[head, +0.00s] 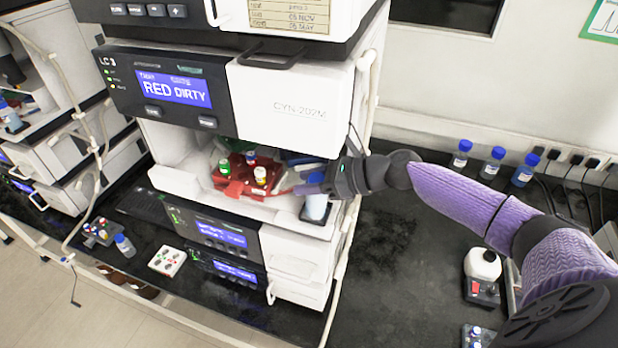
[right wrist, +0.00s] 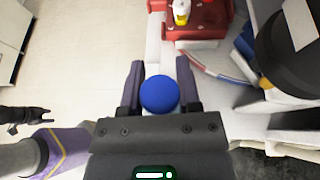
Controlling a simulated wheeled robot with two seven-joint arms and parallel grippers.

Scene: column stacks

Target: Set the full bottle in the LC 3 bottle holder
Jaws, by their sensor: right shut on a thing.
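My right gripper (head: 312,189) is shut on a bottle (head: 316,207) with pale blue contents, at the front right of the open bay under the LC 3 display (head: 172,88). In the right wrist view its blue cap (right wrist: 159,95) sits between the two fingers. A red holder (head: 233,187) stands in the bay to the left of the held bottle, with several small capped bottles in it. A dark base shows around the bottle's foot; I cannot tell whether the bottle touches it. A dark gripper, seemingly my left (right wrist: 26,117), shows at the left of the right wrist view; its jaws are unclear.
Several blue-capped bottles (head: 491,163) stand by the wall at the right. A white-topped device (head: 482,267) stands on the black bench at the right. A small bottle (head: 124,245) and a white vial rack (head: 167,260) are at the lower left. The bench right of the stack has free room.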

